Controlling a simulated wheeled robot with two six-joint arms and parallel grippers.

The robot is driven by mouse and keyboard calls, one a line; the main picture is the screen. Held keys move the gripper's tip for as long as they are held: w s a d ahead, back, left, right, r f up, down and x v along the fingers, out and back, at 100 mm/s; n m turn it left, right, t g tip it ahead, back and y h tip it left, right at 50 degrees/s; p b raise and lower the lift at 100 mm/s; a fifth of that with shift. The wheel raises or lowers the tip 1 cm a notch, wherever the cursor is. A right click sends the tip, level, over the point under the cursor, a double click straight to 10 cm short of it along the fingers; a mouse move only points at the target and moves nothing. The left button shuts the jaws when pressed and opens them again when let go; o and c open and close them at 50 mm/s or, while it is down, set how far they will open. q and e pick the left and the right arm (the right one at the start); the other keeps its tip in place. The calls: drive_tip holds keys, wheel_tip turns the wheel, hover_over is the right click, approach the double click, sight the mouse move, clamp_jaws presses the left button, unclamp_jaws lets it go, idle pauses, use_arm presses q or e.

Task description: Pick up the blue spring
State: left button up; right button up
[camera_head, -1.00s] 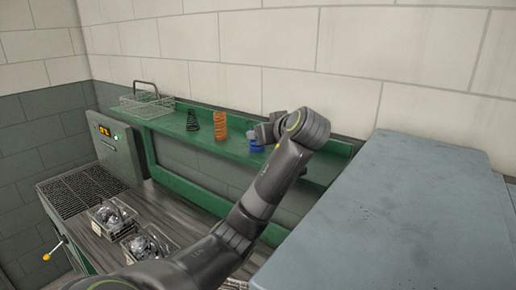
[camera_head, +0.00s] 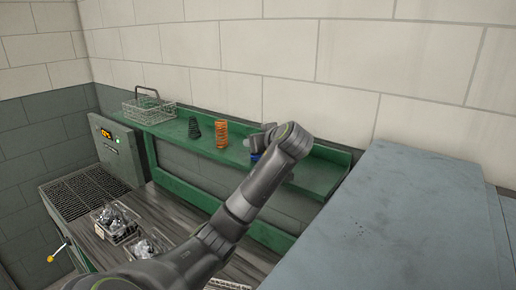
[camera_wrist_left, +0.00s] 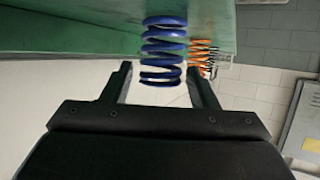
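The blue spring (camera_head: 255,157) stands on the green shelf (camera_head: 320,172), mostly hidden behind my left gripper in the head view. In the left wrist view the picture is inverted, and the blue spring (camera_wrist_left: 162,45) hangs from the shelf's surface with its free end between the two fingers. My left gripper (camera_wrist_left: 162,80) is open, with one finger on each side of the spring and a gap showing on both sides. In the head view my left gripper (camera_head: 260,140) is small and partly hidden by its own wrist. My right gripper is in neither view.
An orange spring (camera_head: 221,134) and a dark spring (camera_head: 194,128) stand on the shelf left of the blue one. A wire basket (camera_head: 148,112) sits at its left end. A large grey cabinet surface (camera_head: 400,220) fills the right. Bins of parts (camera_head: 115,223) stand below.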

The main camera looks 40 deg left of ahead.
use_arm(q)
drive_tip(key=c, duration=0.8)
drive_tip(key=shift+c, duration=0.2)
